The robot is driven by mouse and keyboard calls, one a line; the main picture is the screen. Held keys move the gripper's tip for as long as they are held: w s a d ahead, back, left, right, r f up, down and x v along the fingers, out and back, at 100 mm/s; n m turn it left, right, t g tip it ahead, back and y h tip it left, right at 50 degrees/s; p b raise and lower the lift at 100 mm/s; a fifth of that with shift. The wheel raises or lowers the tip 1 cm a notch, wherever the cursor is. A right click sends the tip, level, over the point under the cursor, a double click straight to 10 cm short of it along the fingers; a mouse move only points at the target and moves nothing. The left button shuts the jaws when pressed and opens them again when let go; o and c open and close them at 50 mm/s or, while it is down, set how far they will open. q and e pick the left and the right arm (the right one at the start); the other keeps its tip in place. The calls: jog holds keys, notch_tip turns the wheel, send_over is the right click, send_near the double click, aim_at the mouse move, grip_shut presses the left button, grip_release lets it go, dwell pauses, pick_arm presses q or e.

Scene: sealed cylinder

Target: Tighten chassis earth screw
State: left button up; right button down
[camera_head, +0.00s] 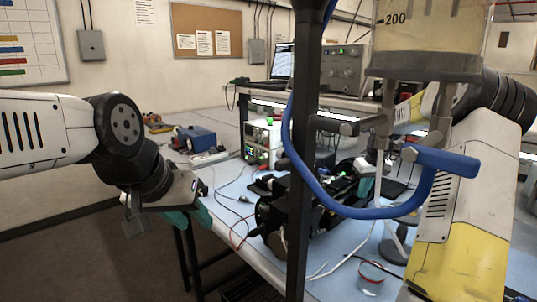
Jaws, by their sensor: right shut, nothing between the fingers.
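No chassis earth screw or screwdriver can be made out. A dark machine (330,222) with rails and a round end stands on the blue-topped bench (237,213), partly behind a black post. My left gripper (180,190) is at the end of the left arm, near the bench's front left edge. A teal item (198,217) shows just below it; I cannot tell whether they touch. The left finger gap is not clear.
A black post (303,130), a curved blue hose (350,210) and a cylinder marked 200 (425,58) block the near view. A blue box (196,138), a lit white unit (262,142) and a red-rimmed roll (372,272) are on the benches. Loose wires cross the bench.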

jog(key=shift+w+a, duration=0.1)
jog(key=shift+a, duration=0.15)
notch_tip(320, 180, up, 6)
jog(key=shift+s, duration=0.45)
jog(key=shift+d, duration=0.1)
dwell(0.4)
